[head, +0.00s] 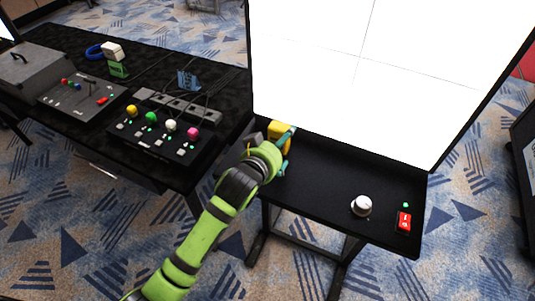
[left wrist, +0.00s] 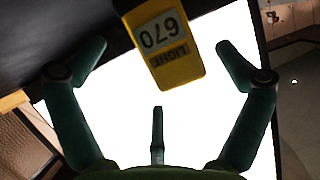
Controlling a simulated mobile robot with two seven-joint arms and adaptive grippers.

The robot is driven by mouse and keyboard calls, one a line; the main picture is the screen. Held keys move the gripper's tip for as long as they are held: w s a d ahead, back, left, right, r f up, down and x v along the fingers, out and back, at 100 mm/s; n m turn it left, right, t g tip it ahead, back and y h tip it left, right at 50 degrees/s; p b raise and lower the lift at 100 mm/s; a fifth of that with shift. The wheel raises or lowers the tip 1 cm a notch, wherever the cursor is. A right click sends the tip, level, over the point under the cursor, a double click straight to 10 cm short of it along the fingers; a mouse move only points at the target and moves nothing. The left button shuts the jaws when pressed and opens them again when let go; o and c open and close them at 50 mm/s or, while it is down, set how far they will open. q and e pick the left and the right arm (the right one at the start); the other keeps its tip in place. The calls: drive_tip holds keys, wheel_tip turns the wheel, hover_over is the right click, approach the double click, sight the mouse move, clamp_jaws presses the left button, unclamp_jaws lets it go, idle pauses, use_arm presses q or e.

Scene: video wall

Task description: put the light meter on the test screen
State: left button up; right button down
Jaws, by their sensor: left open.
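The light meter (left wrist: 182,70) is a yellow block with a pale display reading 670, upside down in the left wrist view. In the head view the light meter (head: 280,128) shows at the lower left of the white test screen (head: 350,70). My left gripper (head: 288,142) is beside it, partly hidden by its own arm. In the left wrist view my left gripper (left wrist: 161,55) is open, with the meter between its spread fingers and a gap on both sides. The lit screen (left wrist: 125,110) fills the background there. Whether the meter touches the screen is unclear. My right gripper is out of view.
Below the screen is a black shelf (head: 320,185) with a white knob (head: 361,206) and a red switch (head: 404,221). A black table (head: 60,45) at left carries a panel with coloured knobs (head: 152,132), a grey case (head: 28,68) and cables. The shelf's middle is clear.

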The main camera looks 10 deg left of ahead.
use_arm(q)
drive_tip(key=v, duration=0.8)
drive_tip(key=shift+b, duration=0.45)
idle(1.4)
